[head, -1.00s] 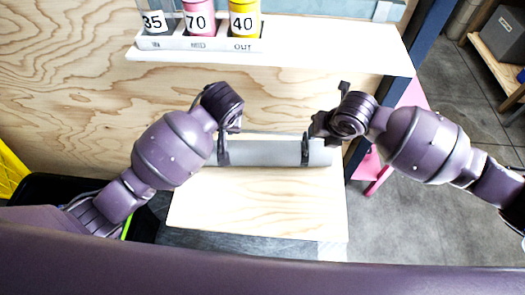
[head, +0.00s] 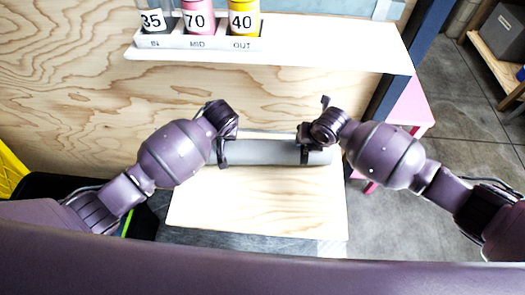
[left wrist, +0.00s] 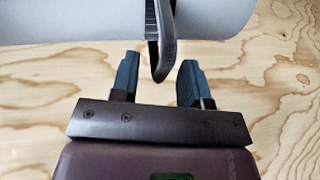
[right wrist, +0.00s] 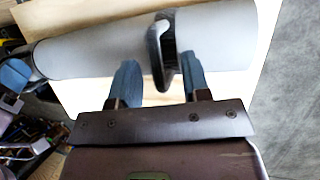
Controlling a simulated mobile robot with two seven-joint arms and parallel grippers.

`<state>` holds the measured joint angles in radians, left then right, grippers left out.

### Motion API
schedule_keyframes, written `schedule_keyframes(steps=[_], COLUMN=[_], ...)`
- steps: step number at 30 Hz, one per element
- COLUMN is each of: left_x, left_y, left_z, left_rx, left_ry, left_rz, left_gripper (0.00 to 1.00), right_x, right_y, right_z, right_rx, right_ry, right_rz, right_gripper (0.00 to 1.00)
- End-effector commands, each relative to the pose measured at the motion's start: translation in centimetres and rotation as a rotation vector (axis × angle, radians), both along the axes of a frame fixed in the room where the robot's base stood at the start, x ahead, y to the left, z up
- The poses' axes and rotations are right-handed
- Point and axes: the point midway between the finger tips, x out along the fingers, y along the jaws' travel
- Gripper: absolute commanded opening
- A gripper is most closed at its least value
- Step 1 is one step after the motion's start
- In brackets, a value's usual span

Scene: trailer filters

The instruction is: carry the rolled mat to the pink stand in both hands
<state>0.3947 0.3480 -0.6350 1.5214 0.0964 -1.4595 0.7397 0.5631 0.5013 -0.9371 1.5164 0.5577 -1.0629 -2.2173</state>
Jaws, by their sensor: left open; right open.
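The rolled mat (head: 265,152) is a grey cylinder lying across a pale wooden board, with two dark strap loops. The pink stand (head: 412,106) is at the right in the head view, partly hidden behind my right arm. My left gripper (head: 226,136) is open at the left strap; in the left wrist view the loop (left wrist: 162,58) stands between its blue fingertips. My right gripper (head: 308,134) is open at the right strap; in the right wrist view that loop (right wrist: 158,62) reaches between its fingertips. Neither gripper is closed on a strap.
A white shelf (head: 330,46) above the mat holds a rack with numbered containers: 35, a pink 70 and a yellow 40. A plywood wall (head: 70,80) stands behind. A dark blue post (head: 405,65) rises between the mat and the stand. Grey floor is open at the right.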

Motion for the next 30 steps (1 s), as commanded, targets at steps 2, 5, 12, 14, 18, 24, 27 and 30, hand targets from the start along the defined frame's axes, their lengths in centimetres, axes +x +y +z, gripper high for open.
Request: schedule_keyframes(steps=[2, 5, 12, 14, 18, 24, 27, 30], left_x=[0.12, 0.19, 0.2, 0.21, 0.21, 0.21, 0.22, 0.22], left_y=[0.08, 0.1, 0.1, 0.11, 0.1, 0.15, 0.16, 0.17], left_z=[-0.35, -0.53, -0.56, -0.55, -0.54, -0.54, -0.54, -0.53], left_rx=[0.001, 0.0, -0.001, 0.0, 0.0, 0.0, 0.001, 0.001], left_ry=[0.001, 0.0, 0.0, 0.0, 0.0, 0.0, 0.0, 0.0], left_rz=[0.001, 0.0, 0.0, 0.0, 0.0, 0.0, 0.0, 0.0], left_gripper=[0.42, 0.42, 0.42, 0.37, 0.16, 0.0, 0.0, 0.0], right_x=[0.13, 0.19, 0.21, 0.21, 0.21, 0.22, 0.23, 0.23], right_y=[0.1, 0.16, 0.14, 0.14, 0.13, 0.11, 0.1, 0.08], right_z=[-0.34, -0.53, -0.55, -0.55, -0.55, -0.54, -0.54, -0.54], right_rx=[0.0, 0.001, 0.0, 0.0, 0.0, 0.0, 0.0, -0.001], right_ry=[0.0, 0.0, 0.0, 0.0, 0.0, 0.0, 0.0, 0.0], right_rz=[-0.001, -0.001, 0.0, 0.0, 0.0, 0.0, -0.001, -0.001], right_gripper=[0.43, 0.43, 0.43, 0.39, 0.17, 0.0, 0.0, 0.0])
